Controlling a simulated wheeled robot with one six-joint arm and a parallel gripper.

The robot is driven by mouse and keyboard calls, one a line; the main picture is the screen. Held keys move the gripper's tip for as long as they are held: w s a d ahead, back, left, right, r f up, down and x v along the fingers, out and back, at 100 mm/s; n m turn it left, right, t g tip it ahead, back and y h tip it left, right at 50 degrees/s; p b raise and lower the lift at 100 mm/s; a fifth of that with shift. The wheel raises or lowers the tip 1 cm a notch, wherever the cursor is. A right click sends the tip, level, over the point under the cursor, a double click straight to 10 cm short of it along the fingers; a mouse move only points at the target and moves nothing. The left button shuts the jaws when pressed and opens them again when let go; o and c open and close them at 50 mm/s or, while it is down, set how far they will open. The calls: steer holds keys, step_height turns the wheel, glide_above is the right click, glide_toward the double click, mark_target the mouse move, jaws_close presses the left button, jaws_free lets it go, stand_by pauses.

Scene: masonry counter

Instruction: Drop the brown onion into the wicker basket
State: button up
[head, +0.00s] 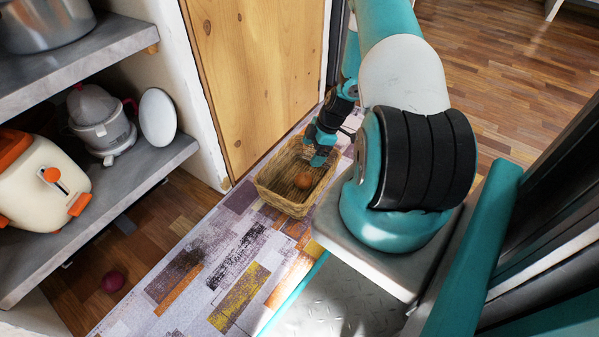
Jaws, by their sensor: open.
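The brown onion (303,180) is small and round and lies inside the wicker basket, toward its right side. The wicker basket (272,202) is a tan rectangular one standing on the patterned rug beside the wooden door. My gripper (318,160) is over the basket, just above the onion. It is open and apart from the onion as far as this view shows. The fingertips are small here, and part of the basket's right side is hidden behind my arm.
The patterned rug (200,262) is clear in front of the basket. A wooden door (255,75) stands behind it. Grey shelves at left hold a toaster (45,180), a citrus juicer (100,122) and a metal pot (45,22).

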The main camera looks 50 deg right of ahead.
steer(key=p+v, duration=0.5)
steer(key=v, duration=0.7)
steer(key=shift+r, duration=0.25)
steer(key=w+a+r+p, duration=0.2)
steer(key=w+a+r, duration=0.3)
steer(key=a+r, duration=0.4)
steer(key=w+a+r+p, duration=0.1)
steer(key=w+a+r, duration=0.4)
steer(key=r, duration=0.5)
steer(key=s+a+r+m+g+p, duration=0.1)
steer(key=s+a+r, duration=0.1)
steer(key=a+r, duration=0.85)
steer(key=s+a+r+m+g+p, duration=0.1)
steer(key=s+a+r+p, duration=0.1)
steer(key=s+a+r, duration=0.65)
steer(key=s+a+r+m+g+p, duration=0.15)
steer(key=s+a+r, duration=0.35)
steer(key=s+a, duration=0.55)
step_height(320, 180, up, 38)
steer(key=p, duration=3.8)
steer(key=shift+w+a+f+t+y, duration=0.2)
steer(key=shift+a+f+t+y, duration=0.05)
steer(key=shift+t+y, duration=0.1)
